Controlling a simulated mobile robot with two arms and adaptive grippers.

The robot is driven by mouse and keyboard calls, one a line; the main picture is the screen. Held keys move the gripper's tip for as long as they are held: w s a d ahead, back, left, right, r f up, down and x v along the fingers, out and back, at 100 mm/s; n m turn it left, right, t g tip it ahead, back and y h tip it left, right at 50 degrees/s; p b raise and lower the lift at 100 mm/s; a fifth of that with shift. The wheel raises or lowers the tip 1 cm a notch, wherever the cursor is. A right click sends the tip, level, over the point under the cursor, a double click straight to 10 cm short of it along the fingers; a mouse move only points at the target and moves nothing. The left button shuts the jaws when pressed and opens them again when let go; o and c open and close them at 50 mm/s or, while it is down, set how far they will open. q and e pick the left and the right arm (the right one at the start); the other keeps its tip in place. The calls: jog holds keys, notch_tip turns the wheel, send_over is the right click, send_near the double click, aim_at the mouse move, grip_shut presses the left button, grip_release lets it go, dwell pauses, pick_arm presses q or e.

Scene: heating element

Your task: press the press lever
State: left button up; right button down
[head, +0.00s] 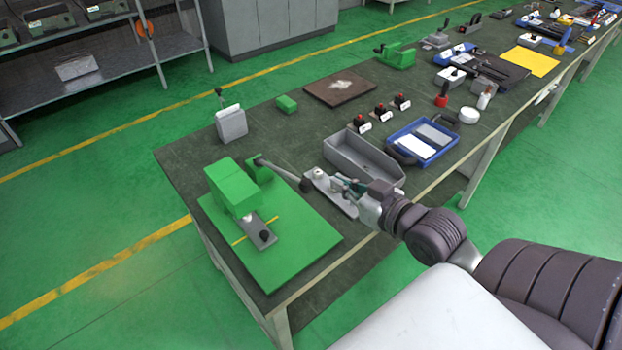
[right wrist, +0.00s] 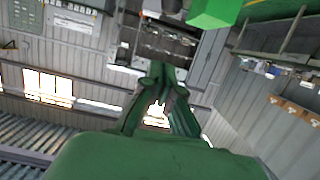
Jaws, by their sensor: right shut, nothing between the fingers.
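The green press (head: 232,188) stands on a green base plate (head: 285,255) at the near left end of the workbench. Its press lever (head: 282,173) is a grey rod that slopes down to the right from the press and ends in a dark knob (head: 306,185). My right gripper (head: 340,184) is shut and empty, just right of the knob, with a small visible gap. In the right wrist view its green fingers (right wrist: 160,85) show, and a bright green block (right wrist: 214,12), seemingly part of the press, is at the top. My left gripper is not in view.
A grey metal fixture (head: 330,192) lies beneath my right gripper. A grey bin (head: 362,158) and a blue tray (head: 422,142) stand behind it. A grey box with a handle (head: 231,123) stands behind the press. Bare bench (head: 190,152) shows left of the press.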

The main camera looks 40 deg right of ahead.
jog(key=w+f+p, duration=0.4)
jog(key=w+f, duration=0.2)
jog(key=w, duration=0.3)
jog(key=shift+w+a+f, duration=0.25)
jog(key=shift+a, duration=0.15)
